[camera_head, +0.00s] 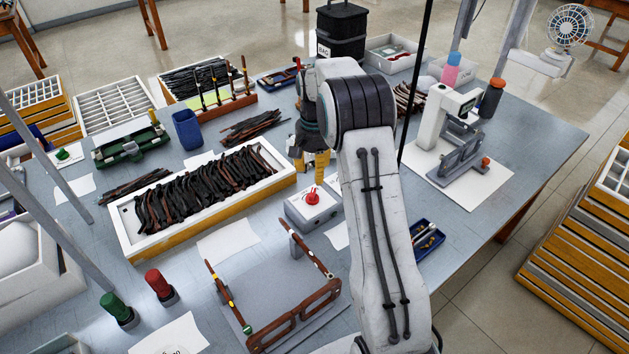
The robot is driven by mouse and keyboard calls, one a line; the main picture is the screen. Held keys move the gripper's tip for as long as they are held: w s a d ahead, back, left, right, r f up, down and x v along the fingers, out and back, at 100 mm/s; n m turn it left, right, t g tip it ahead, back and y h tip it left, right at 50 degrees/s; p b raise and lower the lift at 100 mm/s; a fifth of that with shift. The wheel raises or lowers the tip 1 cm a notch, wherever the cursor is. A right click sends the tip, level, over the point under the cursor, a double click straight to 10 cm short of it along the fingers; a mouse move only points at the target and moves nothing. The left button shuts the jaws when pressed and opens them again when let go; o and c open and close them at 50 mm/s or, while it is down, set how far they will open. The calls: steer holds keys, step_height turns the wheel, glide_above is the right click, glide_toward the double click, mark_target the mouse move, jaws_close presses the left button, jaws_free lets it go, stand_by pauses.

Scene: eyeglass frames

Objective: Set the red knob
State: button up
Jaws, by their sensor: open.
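The red knob (313,197) sits on top of a small white box (297,214) near the middle of the grey table. My gripper (311,163) hangs from the end of my arm, just behind and above the knob in the picture. A yellow finger shows at its lower end, apart from the knob. The gripper is open with nothing seen in it. My arm covers part of the table to the right of the box. The knob's exact turn cannot be read at this size.
A white tray of dark temple pieces (123,222) lies left of the box. An eyeglass frame on a grey plate (240,287) is in front. Red (158,284) and green (117,308) bottle-like items stand front left. A white gauge stand (433,117) is at right.

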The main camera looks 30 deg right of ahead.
steer(key=shift+r, duration=1.75)
steer(key=s+a+f+n+g, duration=0.25)
steer(key=s+f+n, duration=0.25)
steer(key=s, duration=0.6)
steer(key=s+a+r+n+t, duration=0.1)
steer(key=s+a+r+t, duration=0.2)
steer(key=s+r, duration=0.3)
steer(key=s+a+r+n+t, duration=0.2)
steer(key=s+a+r, duration=0.4)
steer(key=s, duration=0.8)
steer(key=shift+a+r+t, duration=0.2)
steer(key=shift+r+t, duration=0.35)
steer(key=shift+r, duration=0.2)
